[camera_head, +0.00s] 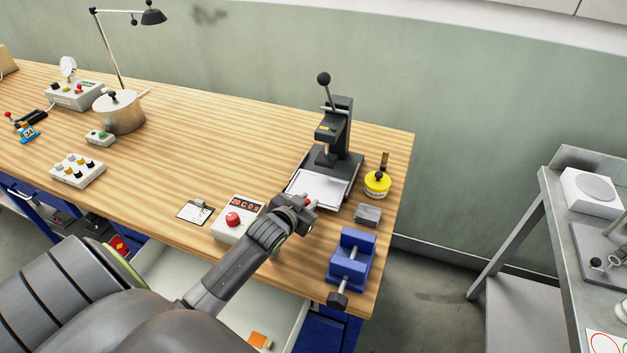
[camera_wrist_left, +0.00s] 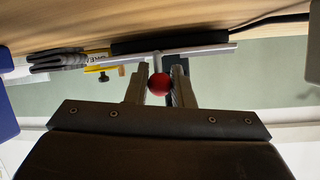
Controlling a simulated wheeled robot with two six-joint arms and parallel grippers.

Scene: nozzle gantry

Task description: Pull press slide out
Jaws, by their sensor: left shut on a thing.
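The press (camera_head: 338,130) is a dark machine with a lever, standing on the wooden bench at the right. Its slide (camera_head: 318,188) is a light flat plate at the press base, reaching toward the front. My left gripper (camera_head: 306,203) is at the slide's front edge, shut on the slide's red knob. In the left wrist view the red knob (camera_wrist_left: 159,84) sits between the two fingers (camera_wrist_left: 159,90), with a short stem leading to the pale slide edge (camera_wrist_left: 175,53). The gripper hides part of the slide's front in the head view. My right gripper is not in view.
The bench middle is clear.

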